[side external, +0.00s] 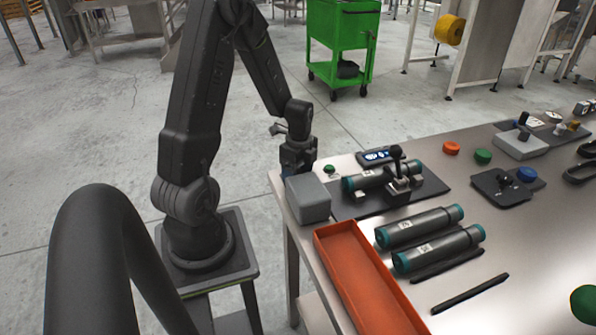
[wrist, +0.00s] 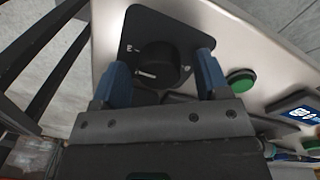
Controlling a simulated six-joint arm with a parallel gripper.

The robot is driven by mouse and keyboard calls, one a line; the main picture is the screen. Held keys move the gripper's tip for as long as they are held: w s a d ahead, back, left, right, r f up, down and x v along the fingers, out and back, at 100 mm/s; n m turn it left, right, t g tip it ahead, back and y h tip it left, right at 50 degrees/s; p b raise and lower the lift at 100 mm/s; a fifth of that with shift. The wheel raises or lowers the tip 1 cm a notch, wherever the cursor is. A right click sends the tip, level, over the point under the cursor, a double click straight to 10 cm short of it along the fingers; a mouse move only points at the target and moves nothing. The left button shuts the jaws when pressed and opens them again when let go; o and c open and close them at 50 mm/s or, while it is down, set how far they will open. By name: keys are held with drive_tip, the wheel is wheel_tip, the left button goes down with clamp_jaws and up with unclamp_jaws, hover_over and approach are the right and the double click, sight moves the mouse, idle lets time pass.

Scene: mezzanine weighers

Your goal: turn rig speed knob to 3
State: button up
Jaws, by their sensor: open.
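The speed knob (wrist: 158,62) is a round black dial on a black plate (wrist: 176,20) in the wrist view. A white line on it lies nearly level, on its left-lower part. A small white mark, like an E or an upside-down 3, sits at its upper left, and a fainter mark sits at its right. My gripper (wrist: 162,66) is open, with one blue finger on each side of the knob; contact cannot be told. In the side view my gripper (side external: 298,158) is low at the table's far left corner, and the knob is hidden there.
A green button (wrist: 240,79) and a lit display (wrist: 304,113) are right of the knob. In the side view a grey box (side external: 308,199), an orange tray (side external: 322,238), dark cylinders (side external: 420,228) and a small clamp (side external: 398,180) stand close by on the metal table.

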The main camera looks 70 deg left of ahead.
sight(300, 171)
wheel_tip(300, 171, up, 14)
drive_tip(key=shift+w+a, duration=0.2)
drive_tip(key=shift+w, duration=0.1)
idle(0.3)
drive_tip(key=shift+f, duration=0.1)
drive_tip(key=s+d+r+n+t, duration=0.2)
drive_tip(key=d+r+n, duration=0.1)
drive_tip(key=d, duration=0.5)
drive_tip(key=s+d+r+n+t, duration=0.2)
drive_tip(key=s+d+r+n, duration=0.1)
drive_tip(key=d, duration=0.5)
drive_tip(key=s+d+r+n+t, duration=0.2)
drive_tip(key=d+r+n, duration=0.1)
drive_tip(key=d+n, duration=0.2)
drive_tip(key=d, duration=0.2)
drive_tip(key=shift+s+d+r, duration=0.2)
drive_tip(key=shift+d, duration=0.2)
